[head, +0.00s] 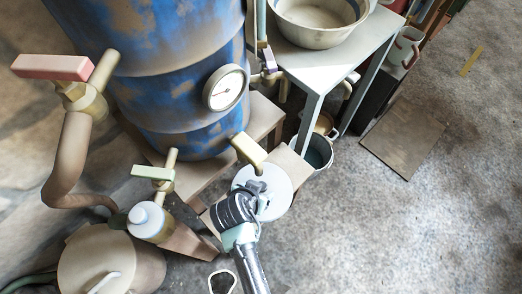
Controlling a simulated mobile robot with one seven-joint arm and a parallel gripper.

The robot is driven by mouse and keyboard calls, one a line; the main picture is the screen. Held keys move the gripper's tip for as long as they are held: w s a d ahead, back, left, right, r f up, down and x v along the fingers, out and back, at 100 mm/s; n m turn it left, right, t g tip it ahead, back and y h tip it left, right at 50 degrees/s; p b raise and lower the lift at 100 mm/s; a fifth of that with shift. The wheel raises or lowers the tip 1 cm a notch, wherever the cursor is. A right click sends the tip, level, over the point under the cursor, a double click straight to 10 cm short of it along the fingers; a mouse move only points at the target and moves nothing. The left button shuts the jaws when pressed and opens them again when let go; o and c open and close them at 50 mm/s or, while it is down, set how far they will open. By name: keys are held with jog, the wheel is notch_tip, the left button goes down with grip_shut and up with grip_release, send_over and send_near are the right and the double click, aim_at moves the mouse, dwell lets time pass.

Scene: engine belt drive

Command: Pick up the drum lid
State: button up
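A round, white, lid-like disc (282,187) lies on a low wooden stand below the blue drum; it may be the drum lid. My gripper (262,190) is over this disc and covers part of it. I cannot tell whether the fingers touch it or whether they are open. A beige round cover (85,258) with a pale handle tops a container at the lower left, away from my gripper. The large blue drum (175,90) stands at the upper left; its top is out of view.
A pale yellow tap handle (247,148) is close above my gripper. A green-handled tap (153,172) and a white-capped bottle (148,220) stand to the left. A table (322,76) with a basin (318,28) is at the upper right, a bucket (319,152) below. Floor at right is mostly clear.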

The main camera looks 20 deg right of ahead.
aim_at(274, 179)
jog(key=b+x, duration=0.2)
jog(key=x, duration=0.4)
jog(key=shift+w+f+b, duration=0.15)
jog(key=shift+w+b, duration=0.15)
jog(key=shift+c, duration=0.3)
grip_shut()
